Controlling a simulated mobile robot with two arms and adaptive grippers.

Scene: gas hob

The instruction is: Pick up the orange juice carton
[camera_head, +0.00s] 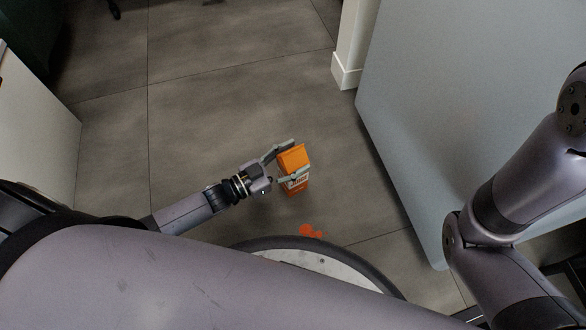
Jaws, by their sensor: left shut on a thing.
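The orange juice carton (292,159) is a small orange box with a pale label low on its side, near the middle of the head view. My left gripper (288,163) comes in from the left and is shut on the carton, with one finger behind it and one across its front. The carton looks roughly upright. I cannot tell its height over the floor. My right gripper is not in view; only my right arm's links show at the right edge.
The grey tiled floor (215,115) is clear around the carton. A large pale grey panel (430,110) stands on the right, beside a white wall end (350,45). A white cabinet (35,130) is at the left. Orange-red spots (311,231) show below the carton, near my base.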

